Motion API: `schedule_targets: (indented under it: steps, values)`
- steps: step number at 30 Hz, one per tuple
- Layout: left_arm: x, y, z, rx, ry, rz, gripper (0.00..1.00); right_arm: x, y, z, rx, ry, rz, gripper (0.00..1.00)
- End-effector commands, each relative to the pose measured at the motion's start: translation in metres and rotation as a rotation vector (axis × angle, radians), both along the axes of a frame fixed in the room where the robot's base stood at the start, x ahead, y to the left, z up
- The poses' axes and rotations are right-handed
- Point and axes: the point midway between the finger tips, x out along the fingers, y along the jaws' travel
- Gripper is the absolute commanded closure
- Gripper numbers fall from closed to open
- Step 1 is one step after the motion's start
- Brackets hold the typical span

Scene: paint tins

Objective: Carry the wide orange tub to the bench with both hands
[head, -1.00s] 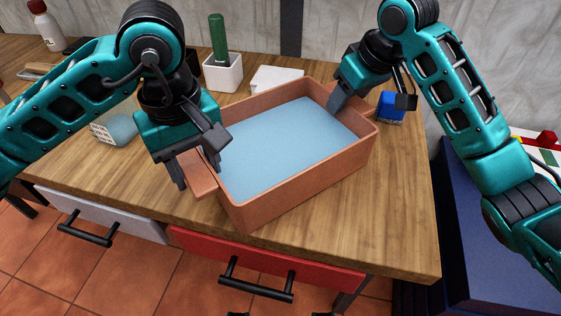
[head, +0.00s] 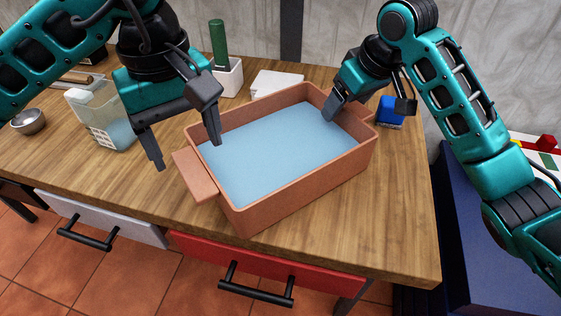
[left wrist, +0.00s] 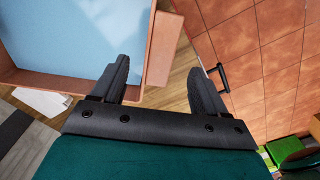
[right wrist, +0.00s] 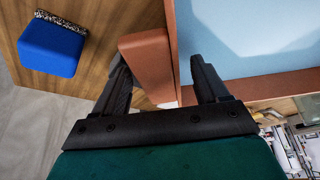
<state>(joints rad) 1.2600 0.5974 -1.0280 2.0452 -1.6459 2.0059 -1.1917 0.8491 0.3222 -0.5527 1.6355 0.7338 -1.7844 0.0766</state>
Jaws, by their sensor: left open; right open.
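The wide orange tub (head: 290,192), filled with a light blue surface, sits on the wooden bench top (head: 400,230). Its left handle (head: 195,176) sticks out at the near left. My left gripper (head: 186,154) is open and raised above the tub's left end, clear of the handle. In the left wrist view the handle (left wrist: 164,50) lies beyond and between the open fingers. My right gripper (head: 365,112) is open at the tub's far right end. In the right wrist view its fingers stand either side of the right handle (right wrist: 148,62), one over the tub's inside.
A blue sponge-like block (head: 391,111) lies beside the right handle. A clear container (head: 108,125), a small metal bowl (head: 28,121), a white pot with a green-handled tool (head: 228,76) and a white block (head: 276,82) stand left and behind. The bench's front right is clear.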

Motion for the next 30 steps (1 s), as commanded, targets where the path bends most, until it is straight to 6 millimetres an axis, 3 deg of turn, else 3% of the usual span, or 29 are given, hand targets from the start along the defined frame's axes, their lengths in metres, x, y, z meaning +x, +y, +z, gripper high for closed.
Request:
schedule_targets:
  steps: [3,9,17,30]
  values:
    - [0.001,0.0,0.023,0.0,-0.006,0.001,0.26,0.0,0.0,0.0,0.0,0.0,0.0,0.27]
    - [0.0,0.0,0.047,0.001,-0.003,0.001,0.26,0.0,0.0,0.0,0.0,0.0,0.0,0.27]
    - [0.0,0.0,0.058,0.0,0.001,0.001,0.26,-0.002,-0.002,0.007,0.0,-0.002,0.001,0.27]
    - [0.0,0.0,0.057,-0.001,0.001,0.0,0.26,-0.029,-0.02,0.088,-0.001,-0.006,-0.001,0.27]
